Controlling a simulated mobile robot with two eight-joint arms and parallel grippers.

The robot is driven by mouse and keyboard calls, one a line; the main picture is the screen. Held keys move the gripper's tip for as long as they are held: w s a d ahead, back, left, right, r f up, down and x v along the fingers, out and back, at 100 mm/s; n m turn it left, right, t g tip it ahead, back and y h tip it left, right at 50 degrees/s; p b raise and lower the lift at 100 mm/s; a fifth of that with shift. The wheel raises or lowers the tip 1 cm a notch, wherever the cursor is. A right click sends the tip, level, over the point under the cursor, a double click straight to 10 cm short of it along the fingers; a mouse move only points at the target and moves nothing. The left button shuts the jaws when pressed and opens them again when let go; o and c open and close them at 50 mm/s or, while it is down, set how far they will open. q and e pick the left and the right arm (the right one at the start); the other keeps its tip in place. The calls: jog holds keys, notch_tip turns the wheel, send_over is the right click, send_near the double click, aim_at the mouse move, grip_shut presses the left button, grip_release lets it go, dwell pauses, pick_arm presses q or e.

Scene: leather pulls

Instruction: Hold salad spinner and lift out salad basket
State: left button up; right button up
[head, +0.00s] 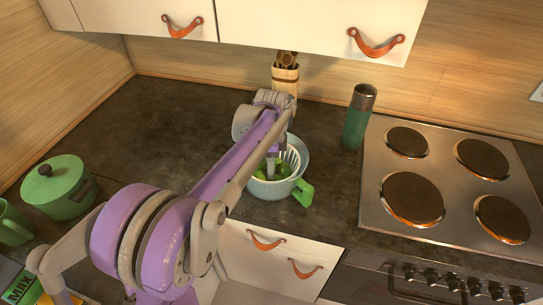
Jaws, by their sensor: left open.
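The salad spinner (268,190) is a pale blue-grey bowl with a green handle (303,193) on its right side. It stands upright on the dark worktop near its front edge. The salad basket (293,158), white and slatted, sits inside the bowl. Something green, like salad leaves, shows in it. My left gripper (271,172) points down over the basket's inside and is open. My arm hides the left part of the bowl and basket, and whether the fingers touch the basket cannot be told. My right gripper is not in view.
A green pot (58,188) and a green mug (12,224) stand at the left. A utensil holder (285,82) and a green flask (357,118) stand behind the spinner. A hob (450,185) lies to the right. Cabinets with leather pulls (376,43) hang above.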

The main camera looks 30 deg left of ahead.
pick_arm(q)
jog(key=shift+f, duration=0.6)
